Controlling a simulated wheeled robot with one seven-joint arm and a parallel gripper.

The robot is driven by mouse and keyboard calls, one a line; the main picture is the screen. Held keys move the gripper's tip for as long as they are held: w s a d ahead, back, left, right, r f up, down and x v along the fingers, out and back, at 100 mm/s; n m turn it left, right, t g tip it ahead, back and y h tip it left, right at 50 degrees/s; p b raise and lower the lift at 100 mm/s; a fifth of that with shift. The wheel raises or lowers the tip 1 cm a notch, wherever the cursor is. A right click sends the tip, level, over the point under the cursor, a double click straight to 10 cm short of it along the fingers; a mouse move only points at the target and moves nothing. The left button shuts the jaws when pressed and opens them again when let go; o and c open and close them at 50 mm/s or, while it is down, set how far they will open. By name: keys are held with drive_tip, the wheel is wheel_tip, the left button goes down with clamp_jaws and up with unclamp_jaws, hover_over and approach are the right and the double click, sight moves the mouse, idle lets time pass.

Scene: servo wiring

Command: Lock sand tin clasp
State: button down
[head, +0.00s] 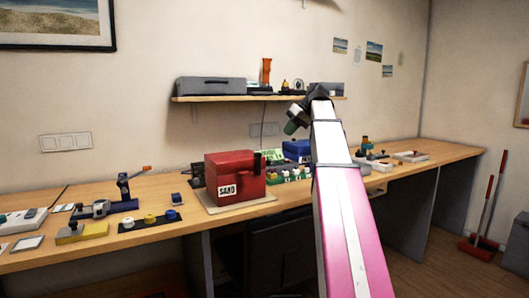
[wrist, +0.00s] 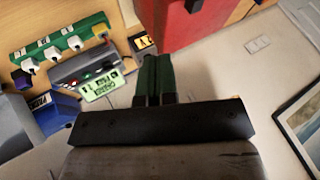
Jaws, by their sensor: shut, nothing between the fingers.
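The red sand tin (head: 228,182) stands on a light board on the bench in the head view, with a white SAND label on its front. A dark part that looks like the clasp (head: 258,162) is at its right edge; whether it is latched is too small to tell. My gripper (head: 292,126) is raised above and to the right of the tin, apart from it. In the wrist view my green fingers (wrist: 157,76) are together and empty, and part of the red tin (wrist: 185,28) shows just beyond them at the top.
A green strip with white plugs (wrist: 60,45), a grey device with a green display (wrist: 100,85) and a blue box (head: 297,150) are right of the tin in the head view. A wall shelf (head: 240,98) holds several items. Knobs and a lever fixture stand left.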

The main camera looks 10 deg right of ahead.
approach(258, 163)
drive_tip(key=shift+w+a+f, duration=0.4)
drive_tip(key=shift+w+f, duration=0.15)
drive_tip(key=shift+w, duration=0.1)
drive_tip(key=shift+w+a+f, duration=0.35)
drive_tip(key=shift+w+f, duration=0.15)
drive_tip(key=shift+w, duration=0.2)
drive_tip(key=shift+w+a+f, duration=0.4)
drive_tip(key=shift+w+f, duration=0.15)
drive_tip(key=shift+w, duration=0.1)
drive_tip(key=shift+s+a, duration=0.25)
drive_tip(key=shift+a, duration=0.4)
drive_tip(key=shift+s+a, duration=0.25)
drive_tip(key=shift+a, duration=0.4)
